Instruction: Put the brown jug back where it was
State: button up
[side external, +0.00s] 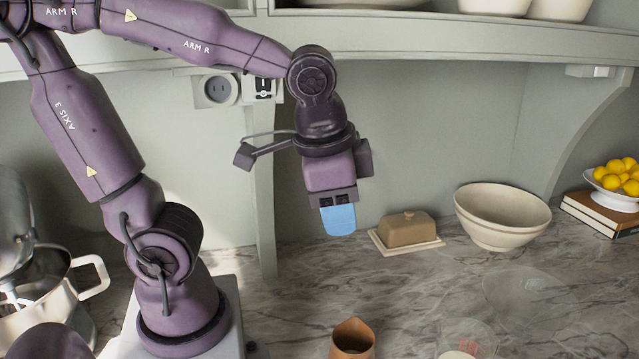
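The brown jug (352,342) stands at the bottom edge of the side external view, on the marble counter. Its lower part is cut off by the frame, and its open mouth and spout show. My gripper (339,220) hangs in the air above and behind the jug in the picture, clear of it, pointing down. Its blue fingertips line up one behind the other from this side, so the gap between them is hidden. Nothing is seen hanging from the fingers.
A butter dish (408,230) and a cream bowl (502,215) stand at the back. A clear glass bowl (524,298) and a glass cup (466,340) are to the jug's right. A stand mixer (40,285) is at left. The shelf (450,45) runs overhead. The counter's middle is clear.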

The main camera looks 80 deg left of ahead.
jog(key=s+a+r+n+t, duration=0.1)
jog(key=s+a+r+n+t+h, duration=0.1)
jog(key=t, duration=0.1)
jog(key=shift+a+r+n, duration=0.1)
jog(key=shift+r+n, duration=0.3)
